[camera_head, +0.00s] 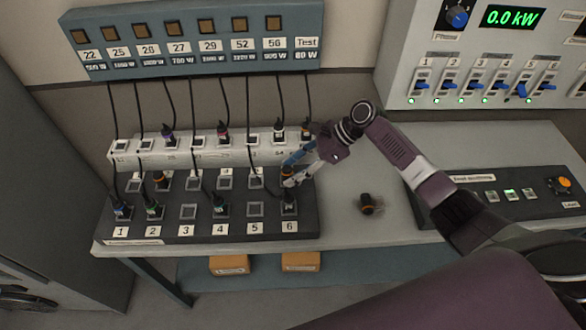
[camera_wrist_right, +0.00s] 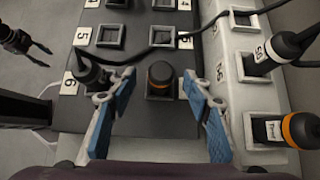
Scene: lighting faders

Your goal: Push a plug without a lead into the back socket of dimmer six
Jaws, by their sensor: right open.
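A dark plug with an orange-brown band (camera_wrist_right: 160,82) stands in the back socket (camera_wrist_right: 160,97) of dimmer six, with no lead seen on it. I cannot tell if it is fully seated. My right gripper (camera_wrist_right: 160,112) is open, its blue-padded fingers to either side of the plug, with gaps. In the head view my right gripper (camera_head: 297,168) partly hides that socket. A black plug with a lead (camera_head: 289,204) stands in dimmer six's front socket, close beside one finger. Another plug with an orange band (camera_head: 368,205) lies loose on the table.
The white strip (camera_head: 210,151) behind the dimmer box (camera_head: 186,234) holds several leaded plugs, near one finger. Hanging leads cross above. A control panel (camera_head: 478,200) lies at the right; bare table (camera_head: 345,220) surrounds the loose plug. A dark jointed thing (camera_wrist_right: 22,42) shows over the floor.

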